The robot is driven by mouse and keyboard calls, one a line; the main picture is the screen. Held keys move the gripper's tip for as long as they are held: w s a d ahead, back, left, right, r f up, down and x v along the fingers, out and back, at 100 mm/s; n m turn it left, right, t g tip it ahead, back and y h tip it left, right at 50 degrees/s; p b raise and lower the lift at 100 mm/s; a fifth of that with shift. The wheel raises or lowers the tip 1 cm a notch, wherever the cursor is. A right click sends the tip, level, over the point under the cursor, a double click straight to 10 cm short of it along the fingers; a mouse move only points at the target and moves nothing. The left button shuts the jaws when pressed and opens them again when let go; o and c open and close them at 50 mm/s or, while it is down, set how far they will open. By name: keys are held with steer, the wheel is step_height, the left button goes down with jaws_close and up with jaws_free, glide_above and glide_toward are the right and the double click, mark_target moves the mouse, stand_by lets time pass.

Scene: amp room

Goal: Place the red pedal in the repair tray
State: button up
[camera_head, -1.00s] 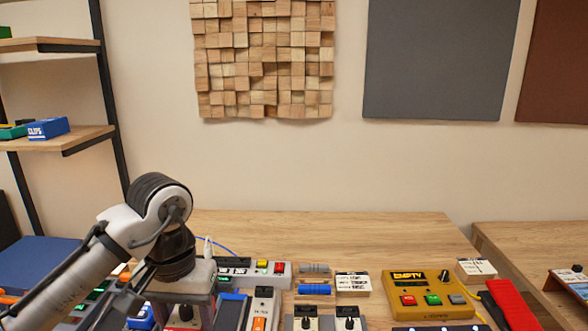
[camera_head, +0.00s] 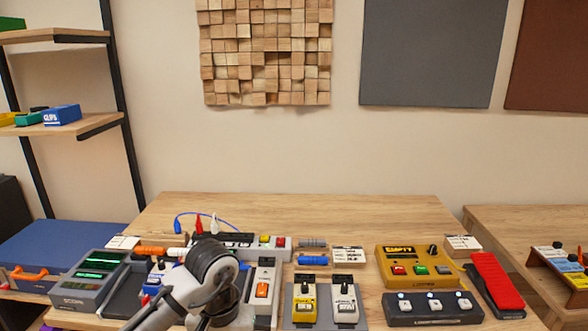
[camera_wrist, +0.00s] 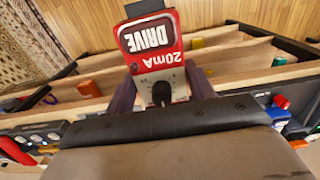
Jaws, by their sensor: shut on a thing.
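The red pedal (camera_wrist: 150,40) has a red and white face marked "20mA DRIVE" and a dark knob. In the wrist view it sits between the two fingers of my gripper (camera_wrist: 160,85), which is shut on its sides. In the head view my wrist hides the gripper, and I cannot make out the held pedal. Behind the pedal in the wrist view is a wooden structure (camera_wrist: 233,52) with several dividers and a dark rim; I cannot tell whether it is the repair tray.
The bench holds a yellow pedal (camera_head: 303,303), a white pedal (camera_head: 345,302), an "EMPTY" box (camera_head: 415,267), a black switch unit (camera_head: 432,308) and a long red foot pedal (camera_head: 495,283). A grey meter (camera_head: 88,280) stands at left. The bench's back strip is clear.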

steer(key=w+d+f, duration=0.2)
steer(key=d+f, duration=0.2)
steer(key=f, duration=0.9)
steer(key=w+d+f+b, duration=0.1)
steer(key=d+f, duration=0.3)
steer(key=f, duration=0.9)
steer(key=w+d+f, duration=0.3)
steer(key=d+f, duration=0.1)
steer(key=f, duration=0.8)
steer(key=shift+d+f, duration=0.3)
steer(key=shift+f, duration=0.1)
